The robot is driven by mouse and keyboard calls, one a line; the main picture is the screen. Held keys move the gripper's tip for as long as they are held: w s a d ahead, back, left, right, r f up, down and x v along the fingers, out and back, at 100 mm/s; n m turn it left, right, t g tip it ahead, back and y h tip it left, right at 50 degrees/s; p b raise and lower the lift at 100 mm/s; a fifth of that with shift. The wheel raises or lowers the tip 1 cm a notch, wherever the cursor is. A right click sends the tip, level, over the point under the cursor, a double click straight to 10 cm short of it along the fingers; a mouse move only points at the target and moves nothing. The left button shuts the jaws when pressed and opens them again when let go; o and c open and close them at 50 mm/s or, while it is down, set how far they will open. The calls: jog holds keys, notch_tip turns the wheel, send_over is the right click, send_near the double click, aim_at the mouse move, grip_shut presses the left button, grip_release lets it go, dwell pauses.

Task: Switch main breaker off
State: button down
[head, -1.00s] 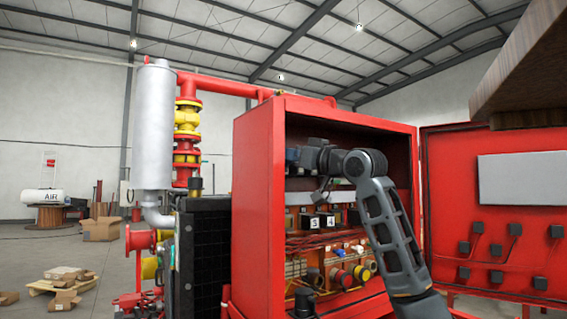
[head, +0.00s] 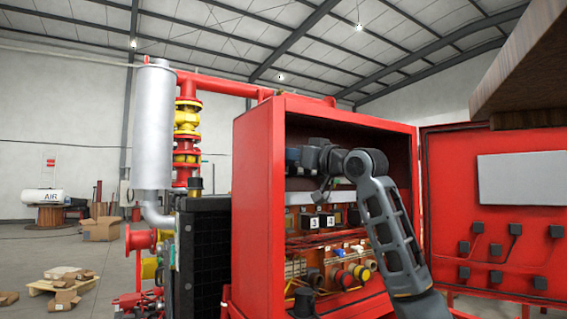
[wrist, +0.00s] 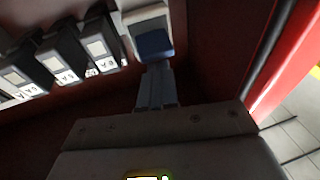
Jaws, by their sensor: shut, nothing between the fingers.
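My gripper (wrist: 155,82) is shut and empty, its fingers together inside the red cabinet (head: 262,190). In the wrist view its tips are at the lower edge of a pale block with a blue face (wrist: 153,42). I cannot tell for sure whether they touch it, or whether this block is the main breaker. In the head view my wrist covers most of that spot in the cabinet's upper left, and the fingertips cannot be made out. The block's switch position cannot be read.
Several dark labelled breakers (wrist: 58,60) stand in a row left of the blue-faced block. Wiring and coloured round fittings (head: 345,276) fill the lower cabinet. The red cabinet door (head: 490,180) hangs open at right. A brown slab (head: 525,75) overhangs at upper right.

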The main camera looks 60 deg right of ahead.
jog(key=shift+f, duration=0.25)
dwell(0.4)
jog(key=shift+f+b, duration=0.35)
jog(key=shift+b, duration=0.05)
jog(key=shift+s, duration=0.1)
jog(key=s+a, duration=0.3)
jog(key=s, duration=0.2)
jog(key=shift+s+a+r, duration=0.35)
jog(key=shift+s, duration=0.05)
dwell(0.7)
